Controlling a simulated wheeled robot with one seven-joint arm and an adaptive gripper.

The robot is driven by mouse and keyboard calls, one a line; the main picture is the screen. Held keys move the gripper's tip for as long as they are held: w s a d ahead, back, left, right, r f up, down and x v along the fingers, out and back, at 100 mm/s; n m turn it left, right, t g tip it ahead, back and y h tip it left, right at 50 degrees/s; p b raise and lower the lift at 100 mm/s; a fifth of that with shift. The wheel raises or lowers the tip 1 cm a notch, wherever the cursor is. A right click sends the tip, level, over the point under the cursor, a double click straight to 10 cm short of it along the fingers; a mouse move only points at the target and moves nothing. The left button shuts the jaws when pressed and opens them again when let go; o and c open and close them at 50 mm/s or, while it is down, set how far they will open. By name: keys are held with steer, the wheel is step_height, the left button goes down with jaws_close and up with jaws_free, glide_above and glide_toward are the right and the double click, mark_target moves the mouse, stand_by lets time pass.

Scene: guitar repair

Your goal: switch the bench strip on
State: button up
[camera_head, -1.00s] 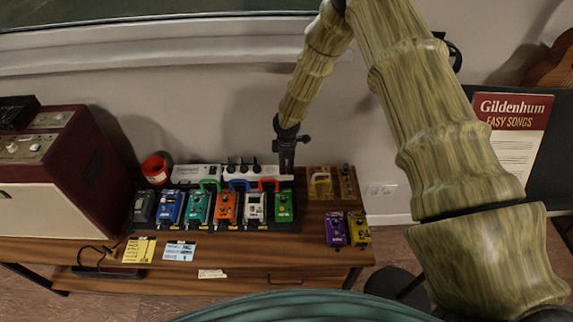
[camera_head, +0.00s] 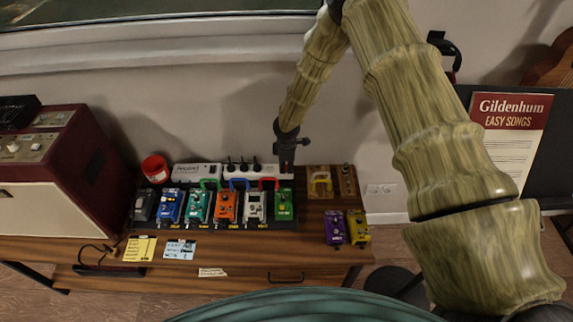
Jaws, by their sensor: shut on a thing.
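The white bench strip (camera_head: 242,174) lies along the back of the wooden bench, behind the row of pedals, with several black plugs in it. My gripper (camera_head: 287,165) points down at the strip's right end, near the wall. It is shut at that end of the strip; the fingertips are small and dark, and exactly which part they grip is hard to make out. A small red spot shows between or just under the fingertips. I cannot tell whether it is a lit switch.
Several coloured pedals (camera_head: 225,206) with cable loops stand in front of the strip. A purple pedal (camera_head: 335,228) and a yellow one (camera_head: 358,228) sit at the right. A red cup (camera_head: 155,168) and a maroon amplifier (camera_head: 60,165) are at the left. A wall socket (camera_head: 381,190) is behind.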

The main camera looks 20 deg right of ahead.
steer(key=shift+w+g+p, duration=0.15)
steer(key=shift+g+p, duration=0.35)
steer(key=shift+p, duration=0.15)
steer(key=shift+w+d+f+g, duration=0.1)
steer(key=shift+w+d+g, duration=0.05)
steer(key=shift+g, duration=0.35)
steer(key=shift+y, duration=0.3)
steer(key=shift+g, duration=0.3)
steer(key=o, duration=1)
steer(key=shift+r, duration=0.25)
steer(key=r, duration=1.1)
steer(key=shift+w+d+r, duration=0.1)
steer(key=shift+w+r, duration=0.25)
steer(key=shift+w, duration=0.05)
